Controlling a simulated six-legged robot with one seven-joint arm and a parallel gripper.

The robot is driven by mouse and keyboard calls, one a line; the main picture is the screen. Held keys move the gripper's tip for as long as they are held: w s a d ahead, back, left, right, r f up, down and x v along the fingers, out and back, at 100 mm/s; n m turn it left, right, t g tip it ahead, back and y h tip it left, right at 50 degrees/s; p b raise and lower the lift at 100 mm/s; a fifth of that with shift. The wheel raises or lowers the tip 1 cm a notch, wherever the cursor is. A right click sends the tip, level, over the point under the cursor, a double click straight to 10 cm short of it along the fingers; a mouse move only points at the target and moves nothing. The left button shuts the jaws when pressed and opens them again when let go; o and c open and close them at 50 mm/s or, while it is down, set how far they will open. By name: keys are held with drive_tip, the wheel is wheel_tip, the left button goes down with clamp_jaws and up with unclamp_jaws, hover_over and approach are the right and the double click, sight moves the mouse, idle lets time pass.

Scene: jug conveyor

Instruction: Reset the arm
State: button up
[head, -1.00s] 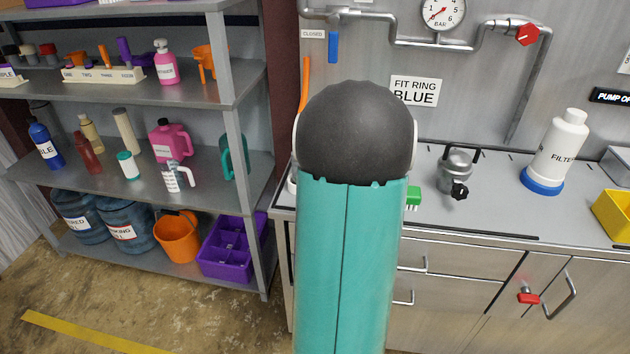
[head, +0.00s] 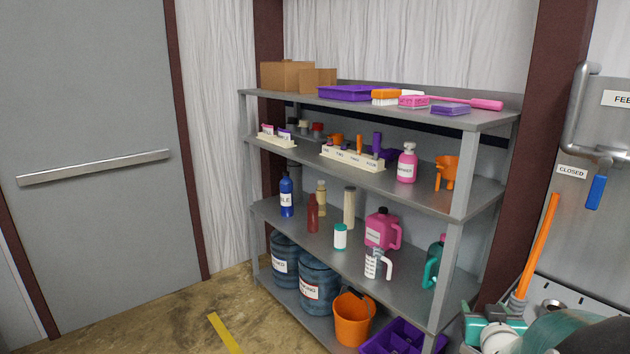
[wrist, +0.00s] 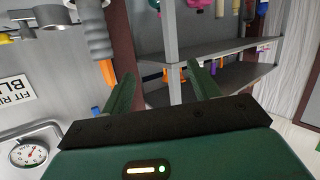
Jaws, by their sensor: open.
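My gripper (wrist: 162,70) shows in the wrist view with its two green fingers spread apart and nothing between them. The wrist view is upside down, and the metal shelf unit (wrist: 222,50) lies beyond the fingers. In the head view, parts of my arm fill the lower right corner, teal and dark grey. I cannot make out my gripper's fingers there.
The shelf unit (head: 478,118) holds bottles, jugs and boxes. A grey door (head: 90,240) stands at left. An orange-handled tool (head: 538,245) is upright at right, near my arm. The wrist view shows a gauge (wrist: 28,154). Floor before the door is clear.

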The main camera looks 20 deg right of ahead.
drive_tip(key=w+a+r+n+g+y, duration=0.1)
drive_tip(key=w+a+r+g+y, duration=0.15)
drive_tip(key=a, duration=0.95)
drive_tip(key=s+a+r+n+g+y, duration=0.1)
drive_tip(key=s+a+n+g+y, duration=0.1)
drive_tip(key=s+a, duration=0.5)
drive_tip(key=s+a+r+n+g+y, duration=0.1)
drive_tip(key=s+a, duration=0.5)
drive_tip(key=a, duration=1)
drive_tip(key=shift+s+r+n+g+y, duration=0.4)
drive_tip(key=shift+n+g+y, duration=0.4)
drive_tip(key=shift+y, duration=0.45)
drive_tip(key=shift+d, duration=0.1)
drive_tip(key=c, duration=0.5)
drive_tip(key=shift+d, duration=0.1)
drive_tip(key=shift+c, duration=0.2)
drive_tip(key=shift+d, duration=0.1)
